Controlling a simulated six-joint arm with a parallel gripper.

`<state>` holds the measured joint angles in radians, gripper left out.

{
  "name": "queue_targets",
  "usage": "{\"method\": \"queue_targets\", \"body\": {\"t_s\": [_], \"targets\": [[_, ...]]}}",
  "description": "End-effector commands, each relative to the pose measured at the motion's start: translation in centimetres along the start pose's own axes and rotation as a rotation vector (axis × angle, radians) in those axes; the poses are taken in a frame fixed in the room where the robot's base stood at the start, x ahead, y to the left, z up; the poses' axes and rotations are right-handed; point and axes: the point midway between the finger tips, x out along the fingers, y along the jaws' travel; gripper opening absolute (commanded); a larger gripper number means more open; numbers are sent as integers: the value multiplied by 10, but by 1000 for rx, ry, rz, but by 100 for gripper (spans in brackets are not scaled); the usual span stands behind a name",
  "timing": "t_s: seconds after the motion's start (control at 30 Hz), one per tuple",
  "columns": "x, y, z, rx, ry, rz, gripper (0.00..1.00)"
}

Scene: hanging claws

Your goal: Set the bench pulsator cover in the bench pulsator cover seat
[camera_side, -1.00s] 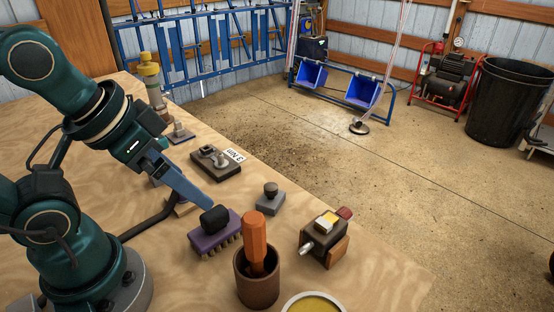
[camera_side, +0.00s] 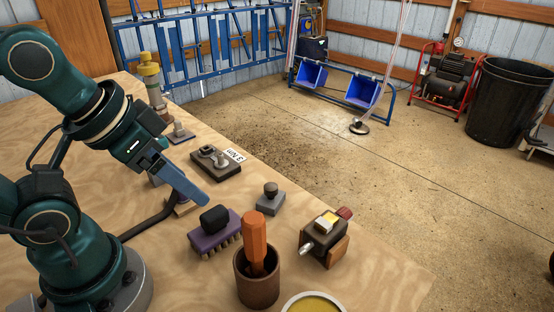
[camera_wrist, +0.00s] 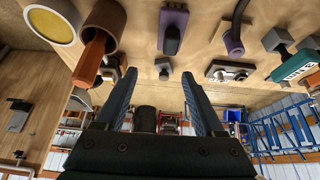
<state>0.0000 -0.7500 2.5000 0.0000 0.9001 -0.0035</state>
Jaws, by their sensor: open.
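No part is marked by name, so I cannot tell for certain which is the bench pulsator cover or its seat. A purple block with a black rounded top (camera_side: 213,232) stands on the bench just in front of my gripper (camera_side: 207,202); it also shows at the top of the wrist view (camera_wrist: 172,32). A grey block with a dark knob (camera_side: 270,198) stands to its right. A dark plate with a grey metal fitting (camera_side: 212,161) lies farther back beside a white label. In the wrist view my gripper (camera_wrist: 160,74) has its two blue fingers wide apart with nothing between them.
An orange handle (camera_side: 254,235) stands in a brown cup (camera_side: 257,285). A brown box with a yellow top (camera_side: 325,238) is at the right, a yellow-filled round dish (camera_side: 314,304) at the front. A yellow-topped post (camera_side: 150,75) stands at the back. Bare wood lies between them.

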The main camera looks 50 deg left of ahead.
Motion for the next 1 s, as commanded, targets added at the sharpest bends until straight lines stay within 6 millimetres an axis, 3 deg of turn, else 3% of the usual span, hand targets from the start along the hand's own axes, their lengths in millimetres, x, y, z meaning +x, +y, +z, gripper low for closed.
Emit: {"method": "queue_targets", "body": {"t_s": [0.17,0.3,0.47,0.73,1.0], "targets": [[-10,0,-15,-59,21,1,71],[-16,-1,-44,-123,-1,-2,71],[-9,-3,-78,-194,-60,-12,71],[35,-8,-126,-300,-193,-39,71],[106,-16,-143,-369,-347,-74,71]]}}
